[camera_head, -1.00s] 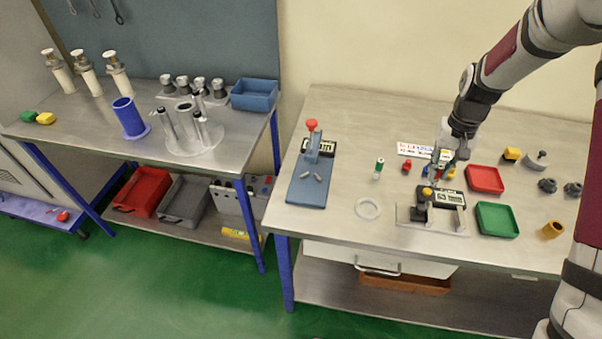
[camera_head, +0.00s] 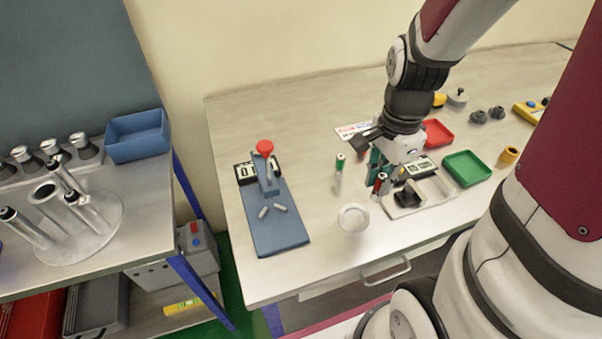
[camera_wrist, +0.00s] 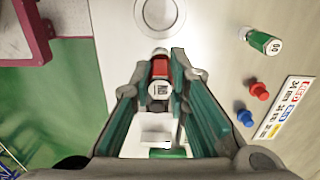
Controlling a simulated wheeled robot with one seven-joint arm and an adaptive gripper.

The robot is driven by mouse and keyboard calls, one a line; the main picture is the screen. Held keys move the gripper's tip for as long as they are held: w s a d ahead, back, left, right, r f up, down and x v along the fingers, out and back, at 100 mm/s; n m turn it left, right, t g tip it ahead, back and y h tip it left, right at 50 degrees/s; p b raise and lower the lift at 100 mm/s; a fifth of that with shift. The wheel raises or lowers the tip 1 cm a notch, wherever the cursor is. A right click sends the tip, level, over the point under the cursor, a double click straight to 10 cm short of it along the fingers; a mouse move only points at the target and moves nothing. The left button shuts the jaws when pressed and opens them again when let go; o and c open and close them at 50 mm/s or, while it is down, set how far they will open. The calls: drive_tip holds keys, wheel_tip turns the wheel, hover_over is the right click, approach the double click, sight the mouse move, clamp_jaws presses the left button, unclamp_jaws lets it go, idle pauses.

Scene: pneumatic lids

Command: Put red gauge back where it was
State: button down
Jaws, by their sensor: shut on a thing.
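The red gauge (camera_head: 380,183), a small cylinder with a red band and pale ends, is held between the fingertips of my gripper (camera_head: 385,168), above the table. In the wrist view the red gauge (camera_wrist: 160,68) sits between the green-lined fingers, its labelled end toward the camera. A green gauge (camera_head: 340,162) stands upright to the left; it also shows in the wrist view (camera_wrist: 262,40). A round pale dish (camera_head: 353,217) lies in front of the gauges, and part of it shows beyond the fingertips (camera_wrist: 160,12).
A fixture plate (camera_head: 432,196) with a black block is right of my gripper. A red tray (camera_head: 437,132) and a green tray (camera_head: 467,168) lie farther right. A blue press stand (camera_head: 275,230) is on the left. Bare table lies between stand and dish.

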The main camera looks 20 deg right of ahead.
drive_tip(key=w+a, duration=0.3)
drive_tip(key=w, duration=0.1)
drive_tip(key=w+a+f, duration=0.1)
drive_tip(key=w+a, duration=0.2)
drive_tip(key=w, duration=0.1)
drive_tip(key=w+a, duration=0.3)
drive_tip(key=w, duration=0.1)
drive_tip(key=shift+a+f, duration=0.3)
drive_tip(key=shift+w+a+f, duration=0.1)
drive_tip(key=shift+w, duration=0.05)
drive_tip(key=shift+f+p, duration=0.35)
drive_tip(key=shift+f, duration=1.3)
drive_tip(key=shift+f, duration=0.15)
drive_tip(key=c, duration=1.5)
unclamp_jaws()
drive_tip(key=shift+m, duration=0.3)
drive_tip(key=shift+c, duration=0.2)
